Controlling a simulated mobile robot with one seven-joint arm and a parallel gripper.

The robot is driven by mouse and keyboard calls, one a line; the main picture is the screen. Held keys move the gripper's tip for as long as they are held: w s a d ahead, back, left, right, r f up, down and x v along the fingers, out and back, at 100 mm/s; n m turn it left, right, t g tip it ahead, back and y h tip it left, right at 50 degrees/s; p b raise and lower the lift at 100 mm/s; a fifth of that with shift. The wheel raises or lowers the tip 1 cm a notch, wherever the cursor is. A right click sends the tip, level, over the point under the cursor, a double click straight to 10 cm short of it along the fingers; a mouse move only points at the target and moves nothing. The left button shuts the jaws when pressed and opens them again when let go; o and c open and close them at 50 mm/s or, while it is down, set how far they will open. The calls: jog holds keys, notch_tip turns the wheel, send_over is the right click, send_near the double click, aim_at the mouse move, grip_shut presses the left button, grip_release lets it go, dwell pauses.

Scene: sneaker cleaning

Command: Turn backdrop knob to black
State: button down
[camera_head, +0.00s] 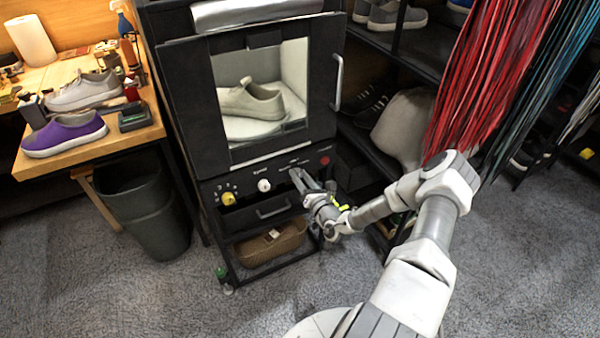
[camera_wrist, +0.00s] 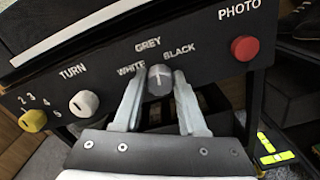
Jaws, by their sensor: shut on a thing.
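The backdrop knob (camera_wrist: 159,82) is a small grey dial on the black front panel (camera_wrist: 215,55) of the photo booth, below the labels WHITE, GREY and BLACK. A light mark on its face stands about upright, towards GREY. My gripper (camera_wrist: 158,86) has one finger on each side of the knob and is shut on it in the wrist view. In the head view my gripper (camera_head: 298,178) reaches the right half of the booth's panel, and its fingers hide the knob there.
A white TURN knob (camera_wrist: 84,103) and a yellow numbered knob (camera_wrist: 33,120) are to the left. A red PHOTO button (camera_wrist: 244,48) is to the right. A beige sneaker (camera_head: 252,102) stands inside the booth behind its door handle (camera_head: 338,82). A drawer (camera_head: 262,212) sits below.

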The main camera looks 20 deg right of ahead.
jog(key=m+p, duration=0.1)
jog(key=m, duration=0.3)
jog(key=shift+m, duration=0.3)
jog(key=shift+f+m+p, duration=0.15)
jog(key=shift+m+p, duration=0.35)
jog(key=shift+m, duration=2.1)
jog(key=shift+c, duration=2.3)
grip_release()
